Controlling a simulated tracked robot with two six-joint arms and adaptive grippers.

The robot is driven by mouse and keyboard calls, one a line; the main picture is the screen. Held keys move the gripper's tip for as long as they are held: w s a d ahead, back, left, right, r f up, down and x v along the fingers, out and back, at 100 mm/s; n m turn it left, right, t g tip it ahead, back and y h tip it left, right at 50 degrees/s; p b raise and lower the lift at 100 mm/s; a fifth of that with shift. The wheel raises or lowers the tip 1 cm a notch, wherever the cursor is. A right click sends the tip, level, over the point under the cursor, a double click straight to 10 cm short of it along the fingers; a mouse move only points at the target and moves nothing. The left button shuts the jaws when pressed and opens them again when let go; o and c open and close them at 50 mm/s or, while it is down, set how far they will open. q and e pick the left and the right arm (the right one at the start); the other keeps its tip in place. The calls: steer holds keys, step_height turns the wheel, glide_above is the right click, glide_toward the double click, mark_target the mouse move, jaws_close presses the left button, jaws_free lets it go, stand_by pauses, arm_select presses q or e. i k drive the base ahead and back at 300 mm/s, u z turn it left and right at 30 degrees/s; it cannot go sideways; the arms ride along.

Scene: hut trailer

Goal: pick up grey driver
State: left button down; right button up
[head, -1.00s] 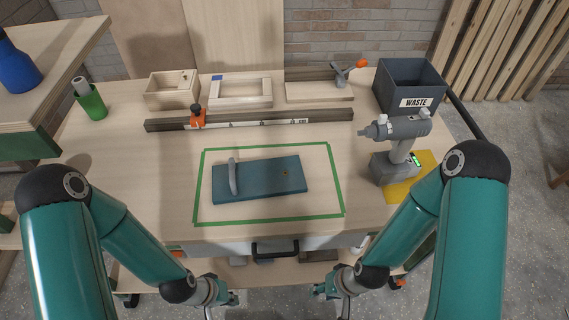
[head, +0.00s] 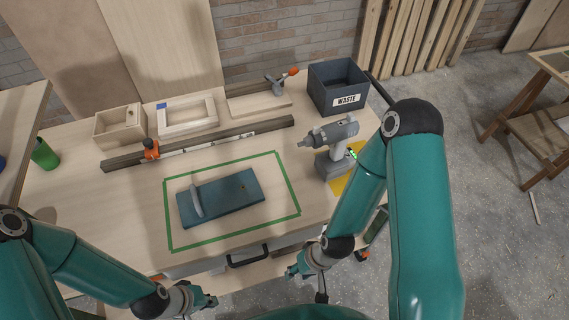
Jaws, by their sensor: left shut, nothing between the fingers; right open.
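The grey driver (head: 331,133) stands upright on its battery base at the right side of the workbench, on a yellow mat (head: 344,184). Its nose points left and a small green light shows near its base. My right forearm covers part of the mat. My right gripper (head: 296,270) is open and empty, low at the bench's front edge, below and left of the driver. My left gripper (head: 210,302) is shut and empty, in front of the bench and far from the driver.
A teal board (head: 232,199) with a grey handle lies inside a green tape outline (head: 292,196). A waste bin (head: 338,88) stands behind the driver. A long rail (head: 215,139) with an orange clamp and wooden trays (head: 120,126) lie at the back. A drawer handle (head: 249,258) sticks out in front.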

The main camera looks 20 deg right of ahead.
mark_target(332, 165)
steer(key=u, duration=0.85)
steer(key=k, duration=1.05)
steer(key=z, duration=0.95)
steer(key=i, duration=0.5)
steer(key=u, duration=0.05)
